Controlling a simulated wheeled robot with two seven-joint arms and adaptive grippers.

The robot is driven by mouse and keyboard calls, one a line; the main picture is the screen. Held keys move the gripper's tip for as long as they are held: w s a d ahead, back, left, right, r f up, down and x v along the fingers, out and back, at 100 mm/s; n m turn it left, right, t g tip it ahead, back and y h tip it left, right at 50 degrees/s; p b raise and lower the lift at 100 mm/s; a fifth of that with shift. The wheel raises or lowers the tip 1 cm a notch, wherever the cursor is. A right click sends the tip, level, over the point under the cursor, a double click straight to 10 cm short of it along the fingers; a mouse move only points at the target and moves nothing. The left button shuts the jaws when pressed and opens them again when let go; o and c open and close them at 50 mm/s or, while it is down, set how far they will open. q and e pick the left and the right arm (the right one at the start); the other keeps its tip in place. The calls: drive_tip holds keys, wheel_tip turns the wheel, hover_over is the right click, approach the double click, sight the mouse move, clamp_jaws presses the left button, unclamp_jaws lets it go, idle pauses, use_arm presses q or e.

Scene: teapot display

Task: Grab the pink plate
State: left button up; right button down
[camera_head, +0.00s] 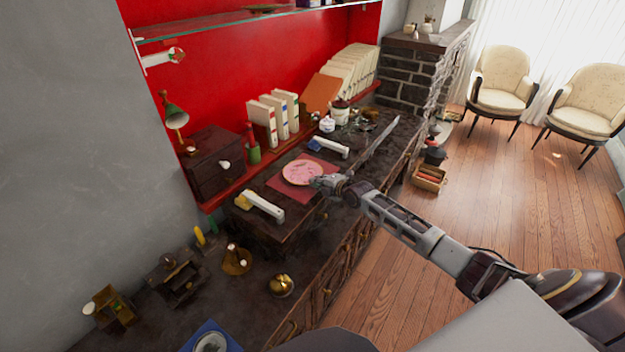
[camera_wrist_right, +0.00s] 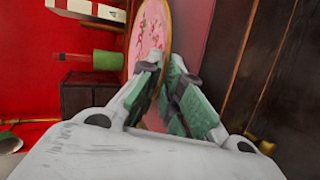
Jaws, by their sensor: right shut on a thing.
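The pink plate (camera_head: 301,173) is round with a floral pattern and a thin gold rim. In the head view it is over a red mat (camera_head: 274,188) on the raised dark stand. My right gripper (camera_head: 322,181) reaches in from the right and is shut on the near right edge of the plate. In the right wrist view the green-padded fingers (camera_wrist_right: 166,85) close on the rim of the plate (camera_wrist_right: 148,32). I cannot tell whether the plate is lifted off the mat. My left gripper is not in view.
White-handled objects (camera_head: 262,207) (camera_head: 329,147) lie on both sides of the mat. A dark drawer box (camera_head: 213,165), a green bottle (camera_head: 253,152) and books (camera_head: 275,117) stand behind. A brass pot (camera_head: 281,285) sits on the lower counter in front.

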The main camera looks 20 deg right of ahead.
wheel_tip(320, 180, up, 10)
idle(0.6)
idle(0.6)
